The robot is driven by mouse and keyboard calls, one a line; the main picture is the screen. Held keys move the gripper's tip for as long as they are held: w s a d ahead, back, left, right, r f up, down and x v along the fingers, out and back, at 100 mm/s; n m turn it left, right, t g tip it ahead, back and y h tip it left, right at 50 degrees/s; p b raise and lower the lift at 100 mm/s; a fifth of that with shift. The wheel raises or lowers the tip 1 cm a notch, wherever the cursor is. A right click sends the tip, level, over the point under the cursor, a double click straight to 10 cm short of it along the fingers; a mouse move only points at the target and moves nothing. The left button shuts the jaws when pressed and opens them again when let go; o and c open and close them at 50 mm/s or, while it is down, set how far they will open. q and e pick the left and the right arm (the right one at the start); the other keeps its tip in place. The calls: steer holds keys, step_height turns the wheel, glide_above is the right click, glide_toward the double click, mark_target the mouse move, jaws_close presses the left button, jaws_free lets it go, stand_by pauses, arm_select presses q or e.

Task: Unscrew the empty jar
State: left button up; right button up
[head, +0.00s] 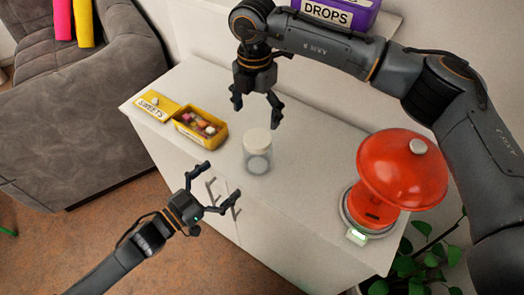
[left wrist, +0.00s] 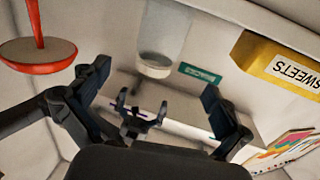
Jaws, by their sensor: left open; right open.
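The jar (head: 257,158) is clear glass with a pale cream lid (head: 257,138) on top. It stands upright on the white cabinet top near the front edge, and no contents show inside. It also shows in the left wrist view (left wrist: 160,42). My left gripper (head: 222,181) is open and empty, in front and to the left of the jar, apart from it. In the left wrist view my left gripper's fingers (left wrist: 155,90) are spread with the jar beyond them. My right gripper (head: 256,115) is open, pointing down above and behind the lid, seemingly without touching it.
A yellow sweets tin (head: 201,138) with its lid open stands left of the jar. A purple drops box (head: 341,14) is at the back. The cabinet top (head: 310,180) is clear between jar and scale.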

mark_target(258, 137)
arm_select(q)
steer(key=x, duration=1.1)
steer(key=shift+w+d, duration=0.25)
steer(key=shift+d, duration=0.05)
steer(key=shift+w+d+f, duration=0.1)
steer(key=shift+w+d, duration=0.3)
steer(key=shift+d, duration=0.05)
arm_select(e)
steer(key=shift+w+d+f, duration=0.1)
arm_select(q)
steer(key=shift+c, duration=1.1)
steer(key=c, duration=1.8)
jaws_close()
arm_select(e)
steer(key=m, duration=0.4)
steer(key=shift+d, duration=0.1)
steer(key=shift+f, duration=0.3)
steer(key=shift+m, duration=0.3)
step_height(258, 137, down, 7)
steer(key=shift+f, duration=0.2)
